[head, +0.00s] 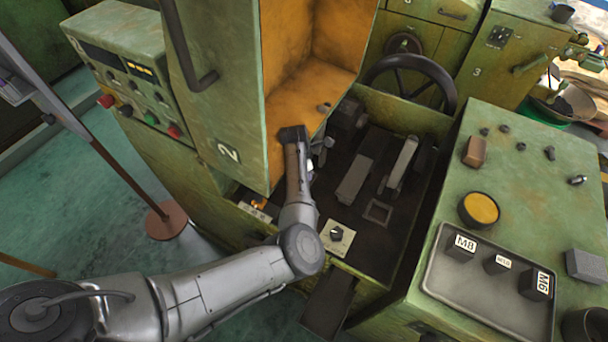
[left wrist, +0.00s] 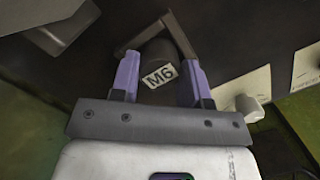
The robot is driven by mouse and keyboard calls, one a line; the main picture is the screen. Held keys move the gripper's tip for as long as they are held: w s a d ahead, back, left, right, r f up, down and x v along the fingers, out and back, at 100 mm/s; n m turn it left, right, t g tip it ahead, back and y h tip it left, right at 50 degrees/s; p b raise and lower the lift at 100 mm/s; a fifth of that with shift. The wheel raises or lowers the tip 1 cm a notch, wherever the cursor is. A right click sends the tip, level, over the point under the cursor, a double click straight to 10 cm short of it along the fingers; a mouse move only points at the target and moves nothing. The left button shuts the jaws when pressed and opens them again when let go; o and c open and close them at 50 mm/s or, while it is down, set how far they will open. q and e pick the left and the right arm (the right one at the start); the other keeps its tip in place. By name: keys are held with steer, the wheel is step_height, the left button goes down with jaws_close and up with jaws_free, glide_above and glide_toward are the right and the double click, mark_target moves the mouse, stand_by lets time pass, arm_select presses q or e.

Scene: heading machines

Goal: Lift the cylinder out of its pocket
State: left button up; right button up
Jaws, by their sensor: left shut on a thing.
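In the left wrist view, a dark cylinder (left wrist: 155,53) with a white M6 label (left wrist: 159,75) stands between the two purple fingers of my left gripper (left wrist: 158,72). The gripper is shut on it. A dark angular frame (left wrist: 128,45), apparently the pocket's wall, shows around its far side. I cannot tell how deep the cylinder sits in it. In the head view, my left arm reaches into the machine beside the orange-lined housing, and its hand (head: 319,151) is small and partly hidden. The cylinder cannot be made out there. My right gripper is not in view.
The dark machine bed holds grey blocks (head: 355,179) and a square frame (head: 378,211). A dial plate (head: 337,238) lies in front. A tray (head: 475,315) with labelled blocks is at right.

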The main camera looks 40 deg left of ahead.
arm_select(q)
steer(key=c, duration=0.5)
